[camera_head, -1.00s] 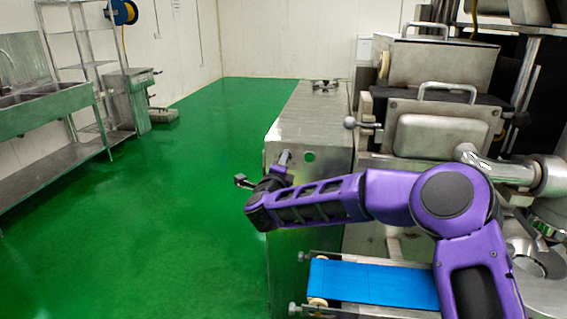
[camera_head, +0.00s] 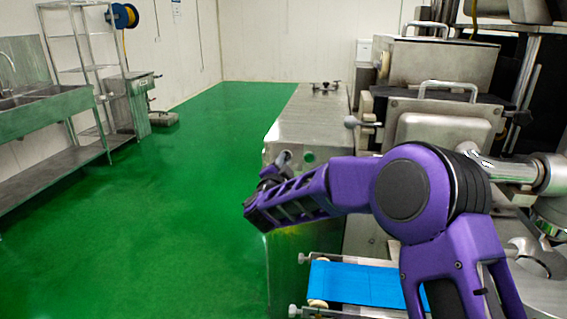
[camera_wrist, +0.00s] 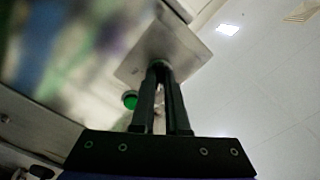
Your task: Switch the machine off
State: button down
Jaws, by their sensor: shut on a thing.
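The machine (camera_head: 300,115) is a stainless steel body at the right. Its near end panel carries a round green button (camera_head: 309,157) and, to the left of it, a small grey switch knob (camera_head: 284,157). My gripper (camera_head: 276,172) is at this panel, just below and against the knob, partly hidden behind my purple forearm. In the wrist view my two black fingers (camera_wrist: 159,68) are nearly together at the metal panel, shut on the knob, which they mostly hide. The green button also shows in the wrist view (camera_wrist: 130,100), close beside the fingers.
A blue conveyor belt (camera_head: 350,283) sticks out below my arm. Lidded steel hoppers (camera_head: 440,62) with handles stand at the right. A sink bench (camera_head: 50,120) and a wire rack (camera_head: 80,60) line the left wall. The green floor (camera_head: 170,210) between is clear.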

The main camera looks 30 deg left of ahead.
jog(key=shift+n, duration=0.6)
jog(key=c, duration=0.9)
grip_release()
jog(key=shift+s, duration=0.1)
jog(key=v, duration=1.7)
jog(key=shift+s+b, duration=0.15)
jog(key=shift+b, duration=0.15)
